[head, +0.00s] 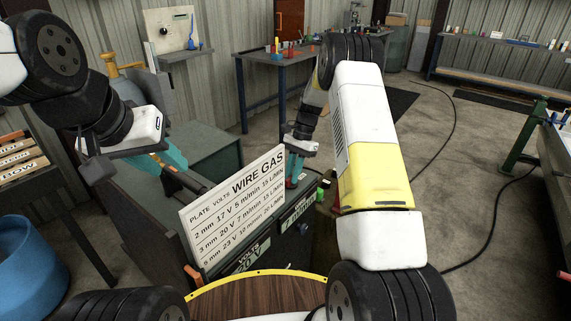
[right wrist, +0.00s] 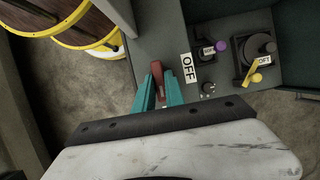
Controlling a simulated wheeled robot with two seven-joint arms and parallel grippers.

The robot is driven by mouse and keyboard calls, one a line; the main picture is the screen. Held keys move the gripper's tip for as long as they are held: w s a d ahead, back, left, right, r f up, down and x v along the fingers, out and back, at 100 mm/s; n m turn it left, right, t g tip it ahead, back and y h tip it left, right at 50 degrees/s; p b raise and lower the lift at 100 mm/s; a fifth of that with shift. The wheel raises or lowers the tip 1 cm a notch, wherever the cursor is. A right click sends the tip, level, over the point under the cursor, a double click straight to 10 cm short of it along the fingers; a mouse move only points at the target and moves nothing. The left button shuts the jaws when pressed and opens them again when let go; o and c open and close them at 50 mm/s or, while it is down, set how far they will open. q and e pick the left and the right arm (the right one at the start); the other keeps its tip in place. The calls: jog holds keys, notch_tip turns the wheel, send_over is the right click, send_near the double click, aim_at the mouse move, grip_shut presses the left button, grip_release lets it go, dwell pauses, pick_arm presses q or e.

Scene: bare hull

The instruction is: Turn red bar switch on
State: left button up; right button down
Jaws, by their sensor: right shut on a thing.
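The red bar switch (right wrist: 158,80) shows in the right wrist view, at the edge of a grey machine panel and beside a white OFF label (right wrist: 188,68). My right gripper (right wrist: 159,92) is shut on it, with one teal finger on each side. In the head view my right gripper (head: 292,172) is at the far end of the machine, partly behind the sign. My left gripper (head: 172,165) is over the machine's left side, near a dark rod-like part (head: 185,180). I cannot tell whether its fingers are open or shut.
A white sign with wire and gas values (head: 235,205) stands on the machine between my grippers. A black knob and a yellow lever (right wrist: 257,77) are on the panel right of the switch. A round wooden top (head: 255,300) with a yellow rim is in front. Floor on the right is mostly clear.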

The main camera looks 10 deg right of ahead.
jog(key=c, duration=1.4)
grip_release()
jog(key=v, duration=0.8)
